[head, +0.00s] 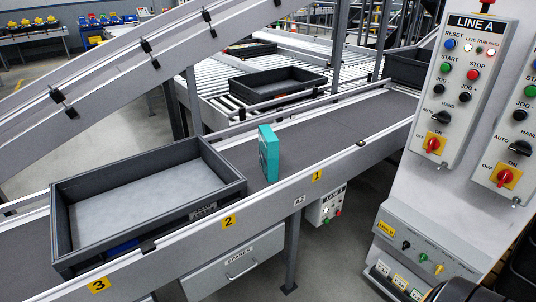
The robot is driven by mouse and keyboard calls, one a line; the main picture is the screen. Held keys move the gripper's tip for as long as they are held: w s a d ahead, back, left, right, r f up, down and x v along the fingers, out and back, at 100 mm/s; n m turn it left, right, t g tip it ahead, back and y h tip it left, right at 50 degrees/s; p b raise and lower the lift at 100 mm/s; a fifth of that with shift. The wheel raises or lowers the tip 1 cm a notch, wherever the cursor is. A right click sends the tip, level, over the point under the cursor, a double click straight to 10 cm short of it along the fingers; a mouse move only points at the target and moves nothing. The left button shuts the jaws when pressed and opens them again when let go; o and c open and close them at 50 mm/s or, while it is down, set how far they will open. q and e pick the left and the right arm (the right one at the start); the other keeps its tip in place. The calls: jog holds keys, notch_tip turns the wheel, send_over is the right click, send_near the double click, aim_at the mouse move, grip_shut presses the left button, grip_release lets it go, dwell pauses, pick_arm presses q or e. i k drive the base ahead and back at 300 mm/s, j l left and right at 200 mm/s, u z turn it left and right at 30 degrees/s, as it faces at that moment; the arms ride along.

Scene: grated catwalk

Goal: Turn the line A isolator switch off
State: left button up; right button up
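The LINE A panel (461,85) is a light grey box on a sloped pedestal at the right. Its isolator switch (433,145) is a red rotary handle on a yellow plate near the panel's bottom. ON is marked above the handle and OFF to its left. The handle looks roughly upright, towards ON, but it is too small to be sure. A similar red isolator (504,177) is on the neighbouring panel (515,140), cut by the right edge.
A conveyor (330,150) runs across the middle, carrying a dark grey tote (238,188) and a teal box (268,153). A lower socket panel (430,247) juts from the pedestal. A small button box (327,207) hangs under the conveyor. Space before the LINE A panel looks clear.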

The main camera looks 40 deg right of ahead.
aim_at(433, 143)
jog(key=z, duration=2.3)
